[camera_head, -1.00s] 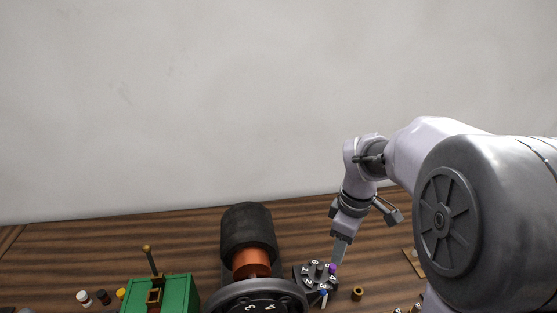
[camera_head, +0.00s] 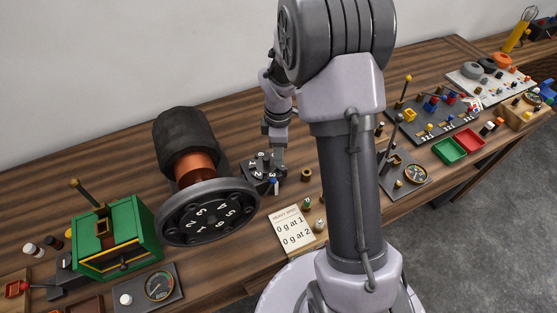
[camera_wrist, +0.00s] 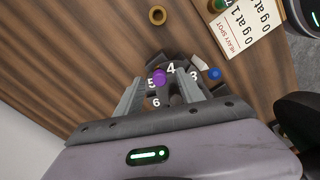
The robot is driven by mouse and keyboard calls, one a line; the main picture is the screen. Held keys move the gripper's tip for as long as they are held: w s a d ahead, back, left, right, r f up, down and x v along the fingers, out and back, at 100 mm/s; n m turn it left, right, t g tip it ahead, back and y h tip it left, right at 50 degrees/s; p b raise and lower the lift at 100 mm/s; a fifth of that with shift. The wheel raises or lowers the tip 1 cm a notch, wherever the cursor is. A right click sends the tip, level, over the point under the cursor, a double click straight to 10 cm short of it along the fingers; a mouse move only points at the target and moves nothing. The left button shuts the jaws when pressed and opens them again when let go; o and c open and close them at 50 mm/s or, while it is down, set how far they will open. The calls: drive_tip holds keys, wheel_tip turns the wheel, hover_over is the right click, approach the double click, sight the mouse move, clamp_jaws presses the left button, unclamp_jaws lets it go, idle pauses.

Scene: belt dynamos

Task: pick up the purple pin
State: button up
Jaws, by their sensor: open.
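The purple pin (camera_wrist: 159,76) stands near the number 5 on a dark numbered holder (camera_wrist: 182,96) in the wrist view. My gripper (camera_wrist: 167,73) is open, its two fingers on either side of the pin's part of the holder, with nothing held between them. In the head view my gripper (camera_head: 279,158) points down at the right side of the holder (camera_head: 258,169). The purple pin cannot be made out there, and my gripper covers part of the holder.
A blue pin (camera_wrist: 214,74) is at the holder's edge, close to the right finger. A brass ring (camera_wrist: 157,15) lies apart from it. A large numbered wheel (camera_head: 208,211) stands left of the holder. A paper card (camera_head: 291,229) lies in front.

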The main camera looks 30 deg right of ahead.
drive_tip(key=shift+f, duration=0.45)
drive_tip(key=shift+r, duration=0.1)
clamp_jaws()
idle(1.0)
